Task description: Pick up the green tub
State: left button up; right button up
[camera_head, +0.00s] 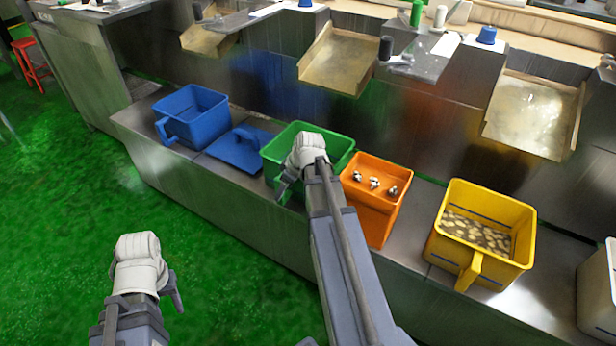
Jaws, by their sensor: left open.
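The green tub (318,133) stands on the steel ledge in the middle of the view. My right gripper (284,189) is at its near left side, in front of the wall, and my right wrist and forearm hide much of the tub's front. I cannot tell whether the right fingers touch the tub or its handle, or whether they are open or shut. My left gripper (174,291) is open and empty, low at the left, over the green floor and well apart from the tub.
A blue tub (190,117) and a blue lid-like piece (240,150) lie left of the green tub. An orange tub (375,215) with metal parts stands close on its right. A yellow tub (490,228) stands farther right. Metal chutes (338,62) overhang the ledge behind.

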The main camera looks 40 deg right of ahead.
aim_at(283, 202)
jog(key=b+x, duration=0.2)
jog(key=x, duration=0.1)
jog(key=shift+w+f, duration=0.1)
jog(key=shift+f, duration=0.15)
jog(key=shift+r, duration=0.1)
grip_shut()
dwell(1.1)
